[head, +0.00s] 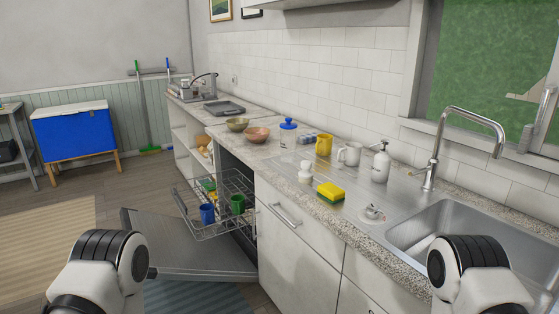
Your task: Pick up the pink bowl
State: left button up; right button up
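The pink bowl (256,135) stands upright on the granite counter (262,152), near the counter's front edge above the open dishwasher. A tan-olive bowl (237,125) is just behind it to the left. My two arms show only as dark-banded, white links at the lower left and lower right of the head view. Neither gripper's fingers are in the picture, and both arms are well apart from the bowl.
The dishwasher door (190,258) is folded down, with a pulled-out rack (218,205) holding cups. A blue-lidded jar (288,136) stands right of the bowl. Yellow mug (324,146), white mug (349,154), soap bottle (381,166), sponge (330,193) and sink (470,240) are further right.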

aim_at(257, 136)
jog(key=i+j+z, duration=0.1)
jog(key=j, duration=0.25)
jog(key=i+j+z, duration=0.1)
jog(key=i+j, duration=0.4)
jog(key=j, duration=0.25)
jog(key=i+j+z, duration=0.15)
jog(key=j, duration=0.2)
jog(key=i+j+z, duration=0.1)
jog(key=j, duration=0.5)
jog(key=i+j+u, duration=0.1)
jog(key=j+z, duration=0.2)
jog(key=i+l, duration=0.05)
